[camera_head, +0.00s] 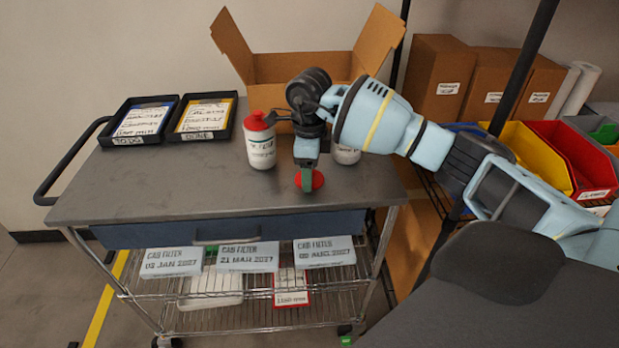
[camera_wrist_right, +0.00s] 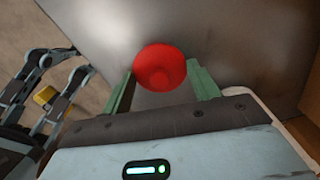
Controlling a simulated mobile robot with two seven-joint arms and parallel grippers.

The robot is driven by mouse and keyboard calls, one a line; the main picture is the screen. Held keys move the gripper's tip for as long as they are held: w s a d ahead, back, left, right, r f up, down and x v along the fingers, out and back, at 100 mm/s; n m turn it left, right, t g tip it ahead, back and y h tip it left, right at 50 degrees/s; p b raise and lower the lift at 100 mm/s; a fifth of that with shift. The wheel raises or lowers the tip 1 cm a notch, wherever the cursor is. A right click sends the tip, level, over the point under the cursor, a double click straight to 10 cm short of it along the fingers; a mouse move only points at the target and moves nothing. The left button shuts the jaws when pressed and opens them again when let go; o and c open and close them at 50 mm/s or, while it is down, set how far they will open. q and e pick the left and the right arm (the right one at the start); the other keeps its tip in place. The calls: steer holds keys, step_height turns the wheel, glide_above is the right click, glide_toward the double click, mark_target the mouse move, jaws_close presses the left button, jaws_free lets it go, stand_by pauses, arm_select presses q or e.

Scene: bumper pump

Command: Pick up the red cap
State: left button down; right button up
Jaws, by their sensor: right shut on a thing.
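The red cap (camera_head: 317,180) is at the front right of the grey cart top, partly hidden by my right gripper (camera_head: 306,184). My right gripper points down and is shut on the cap. In the right wrist view the round red cap (camera_wrist_right: 160,67) sits between the two green fingers of the right gripper (camera_wrist_right: 162,80). I cannot tell whether the cap still touches the cart top. A white bottle with its own red cap (camera_head: 261,146) stands upright to the left.
Two black trays with labelled sheets (camera_head: 138,121) (camera_head: 203,118) lie at the back left of the cart top (camera_head: 170,185). An open cardboard box (camera_head: 270,68) stands behind the bottles. Yellow and red bins (camera_head: 535,150) are at the right. The front left of the top is clear.

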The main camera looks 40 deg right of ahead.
steer(key=shift+c, duration=0.8)
steer(key=shift+r, duration=0.1)
steer(key=shift+r, duration=0.45)
step_height(320, 180, up, 2)
steer(key=shift+r, duration=0.15)
steer(key=s+a+r, duration=0.1)
steer(key=s+a, duration=0.7)
steer(key=a, duration=0.5)
steer(key=shift+a+r+b, duration=0.3)
steer(key=shift+a+b, duration=0.1)
steer(key=shift+s, duration=0.1)
